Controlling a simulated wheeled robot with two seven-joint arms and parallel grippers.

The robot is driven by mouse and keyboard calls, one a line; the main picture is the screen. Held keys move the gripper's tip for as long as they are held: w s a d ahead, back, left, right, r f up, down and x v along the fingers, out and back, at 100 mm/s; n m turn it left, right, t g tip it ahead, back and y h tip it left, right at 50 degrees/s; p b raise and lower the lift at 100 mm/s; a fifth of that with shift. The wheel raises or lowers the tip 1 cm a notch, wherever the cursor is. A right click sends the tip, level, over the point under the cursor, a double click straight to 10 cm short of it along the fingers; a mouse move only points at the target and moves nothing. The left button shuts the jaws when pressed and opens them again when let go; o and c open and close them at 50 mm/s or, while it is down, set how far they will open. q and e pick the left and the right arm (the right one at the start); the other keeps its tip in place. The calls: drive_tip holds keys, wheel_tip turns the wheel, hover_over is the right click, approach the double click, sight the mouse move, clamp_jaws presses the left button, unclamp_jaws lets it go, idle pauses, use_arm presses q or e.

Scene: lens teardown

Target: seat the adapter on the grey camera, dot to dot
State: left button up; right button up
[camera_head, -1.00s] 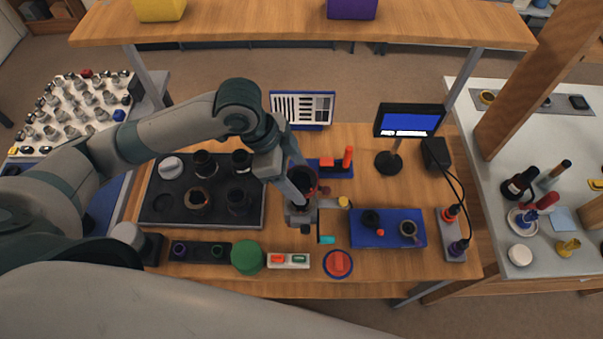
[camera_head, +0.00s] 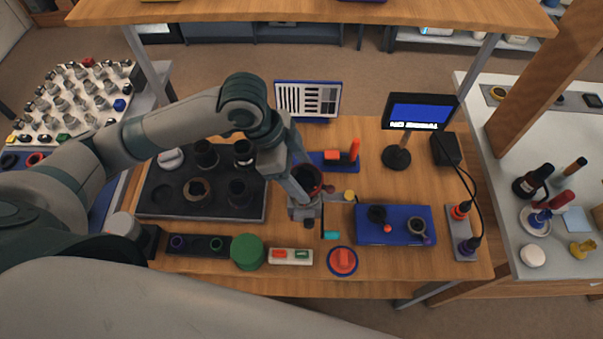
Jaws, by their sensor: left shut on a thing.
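My left gripper (camera_head: 303,180) reaches down near the middle of the table and is shut on a dark round piece (camera_head: 313,177) with a reddish inside, which I take to be the adapter. The grey camera (camera_head: 303,209) is right below it in the picture, partly covered by the gripper. I cannot tell whether the adapter touches the camera's mount or is just above it. The alignment dots are too small to make out. My right gripper is not in view.
A black tray (camera_head: 162,203) with several lens parts lies to the left. A blue mat (camera_head: 367,237) with small parts is right of the camera.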

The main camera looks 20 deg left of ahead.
use_arm(q)
drive_tip(key=shift+f+b, duration=0.3)
drive_tip(key=shift+f, duration=1.05)
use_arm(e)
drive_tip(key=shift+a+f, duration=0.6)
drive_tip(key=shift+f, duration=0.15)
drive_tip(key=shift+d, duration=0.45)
use_arm(q)
drive_tip(key=shift+p, duration=0.4)
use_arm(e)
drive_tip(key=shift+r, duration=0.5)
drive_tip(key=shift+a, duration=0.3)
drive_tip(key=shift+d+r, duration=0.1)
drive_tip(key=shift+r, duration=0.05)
use_arm(q)
drive_tip(key=shift+p, duration=0.45)
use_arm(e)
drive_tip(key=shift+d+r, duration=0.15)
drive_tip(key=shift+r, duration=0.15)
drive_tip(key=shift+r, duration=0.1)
